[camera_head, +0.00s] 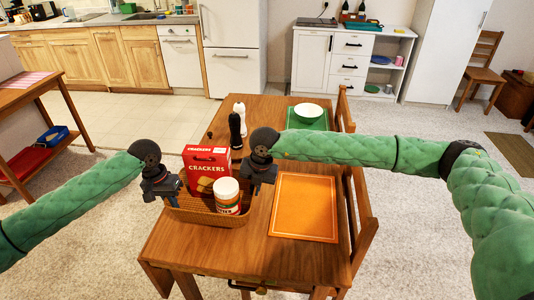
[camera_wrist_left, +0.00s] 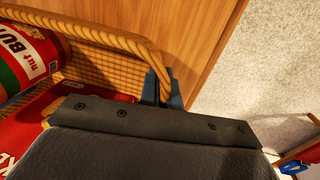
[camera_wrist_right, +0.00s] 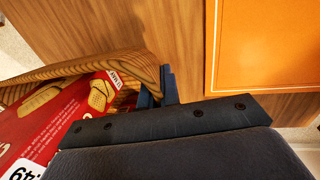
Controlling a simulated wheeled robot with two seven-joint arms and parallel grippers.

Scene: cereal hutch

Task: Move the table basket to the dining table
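The wicker table basket (camera_head: 195,214) is at the front left of the wooden dining table (camera_head: 225,255). I cannot tell whether it rests on the top or is slightly above it. It holds a red crackers box (camera_head: 206,162) and a white-lidded jar (camera_head: 227,195). My left gripper (camera_head: 160,192) is at the basket's left end; in the left wrist view its blue fingers (camera_wrist_left: 163,88) straddle the wicker rim. My right gripper (camera_head: 262,182) is at the right end; in the right wrist view its fingers (camera_wrist_right: 157,92) straddle the rim. Both look shut on it.
An orange placemat (camera_head: 304,207) lies right of the basket. A white bowl (camera_head: 307,112) sits on a green placemat (camera_head: 294,125) at the back. Dark (camera_head: 235,131) and white (camera_head: 240,115) mills stand behind the basket. A chair (camera_head: 362,220) stands at the right; a side table (camera_head: 30,90) at far left.

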